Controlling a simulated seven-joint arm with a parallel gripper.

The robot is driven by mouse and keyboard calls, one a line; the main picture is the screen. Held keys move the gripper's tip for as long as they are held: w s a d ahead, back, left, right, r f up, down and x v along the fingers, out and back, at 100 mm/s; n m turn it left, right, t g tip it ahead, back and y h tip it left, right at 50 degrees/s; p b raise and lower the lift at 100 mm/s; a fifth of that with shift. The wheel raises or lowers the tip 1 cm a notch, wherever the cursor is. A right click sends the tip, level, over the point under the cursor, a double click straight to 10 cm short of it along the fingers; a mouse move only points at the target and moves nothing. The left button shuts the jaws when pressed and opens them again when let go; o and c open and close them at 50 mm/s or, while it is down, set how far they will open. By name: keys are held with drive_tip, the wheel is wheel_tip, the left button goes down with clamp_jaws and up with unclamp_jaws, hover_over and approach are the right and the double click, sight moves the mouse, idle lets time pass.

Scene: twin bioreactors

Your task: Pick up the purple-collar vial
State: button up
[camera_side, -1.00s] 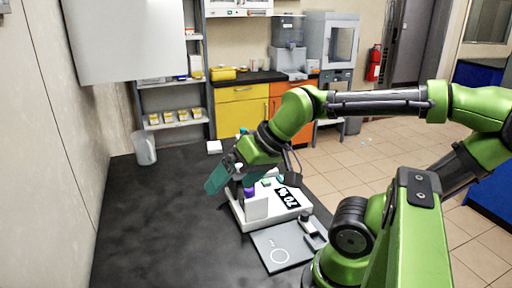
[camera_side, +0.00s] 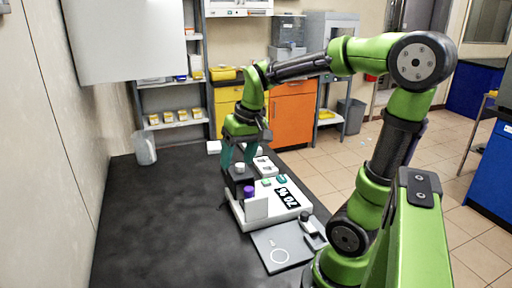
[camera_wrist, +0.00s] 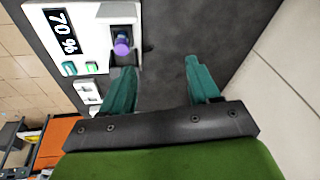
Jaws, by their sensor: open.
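The purple-collar vial (camera_side: 248,191) stands at the near left end of a white device (camera_side: 292,214) with a "70 %" display. In the wrist view the purple collar (camera_wrist: 122,45) shows beyond the tip of the left finger, apart from it. My gripper (camera_side: 238,163) is open and points down, behind the vial in the side view. The wrist view shows both teal fingers (camera_wrist: 160,68) spread, with dark tabletop between them. A dark piece with a white top (camera_side: 239,168) shows by the fingers in the side view; I cannot tell whether it is between them.
A second white unit (camera_side: 263,165) is partly behind the first. A flat grey plate (camera_side: 282,248) lies in front. A clear jug (camera_side: 145,148) stands at the back left, near the wall. The left half of the black table (camera_side: 150,220) is clear.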

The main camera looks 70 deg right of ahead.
drive_tip(key=d+g, duration=0.3)
drive_tip(key=d, duration=0.5)
drive_tip(key=n, duration=0.1)
approach(249, 188)
drive_tip(key=f, duration=0.6)
drive_tip(key=shift+s+a, duration=0.15)
drive_tip(key=shift+s, duration=0.2)
drive_tip(key=shift+w+f, duration=0.2)
drive_tip(key=shift+f, duration=1.05)
drive_tip(key=shift+w+f, duration=0.15)
drive_tip(key=shift+f, duration=1.15)
drive_tip(key=c, duration=1.1)
